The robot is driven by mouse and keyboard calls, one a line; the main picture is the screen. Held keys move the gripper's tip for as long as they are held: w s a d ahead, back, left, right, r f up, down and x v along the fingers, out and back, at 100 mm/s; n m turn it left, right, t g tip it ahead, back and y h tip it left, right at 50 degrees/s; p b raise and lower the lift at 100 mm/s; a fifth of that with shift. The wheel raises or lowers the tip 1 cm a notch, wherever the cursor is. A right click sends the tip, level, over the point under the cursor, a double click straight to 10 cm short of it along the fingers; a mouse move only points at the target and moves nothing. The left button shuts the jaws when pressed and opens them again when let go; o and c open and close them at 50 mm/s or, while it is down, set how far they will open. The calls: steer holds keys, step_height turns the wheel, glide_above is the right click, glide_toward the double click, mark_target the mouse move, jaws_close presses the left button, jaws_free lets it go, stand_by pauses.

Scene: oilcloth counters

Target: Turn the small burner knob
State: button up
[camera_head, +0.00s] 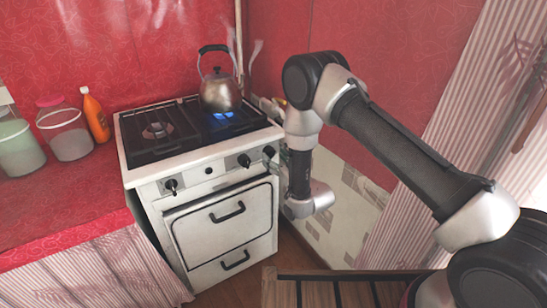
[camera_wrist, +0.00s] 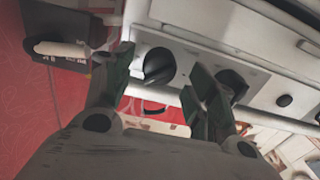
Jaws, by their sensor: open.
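The white stove (camera_head: 215,160) has several dark knobs along its front panel. The rightmost knob (camera_head: 268,153) is beside my arm. In the wrist view, a round black knob (camera_wrist: 158,65) shows between the two fingers of my open, empty gripper (camera_wrist: 161,60). I cannot tell whether the fingertips reach around it. A second large black knob (camera_wrist: 232,84) is partly behind the right finger. A smaller, plain black knob (camera_wrist: 285,100) lies farther right. No label shows which is the small burner knob. My fingers are not clear in the head view.
A metal kettle (camera_head: 220,93) stands on the stove over a blue flame (camera_head: 222,115). The oven door handle (camera_head: 227,212) sticks out below the knobs. Jars and an orange bottle (camera_head: 96,115) stand on the left counter (camera_head: 70,205). A slatted wooden surface (camera_head: 340,290) is in front.

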steer(key=shift+x, duration=0.85)
steer(key=c, duration=1)
steer(key=shift+n, duration=0.3)
steer(key=shift+d+n, duration=0.1)
steer(key=shift+n, duration=4)
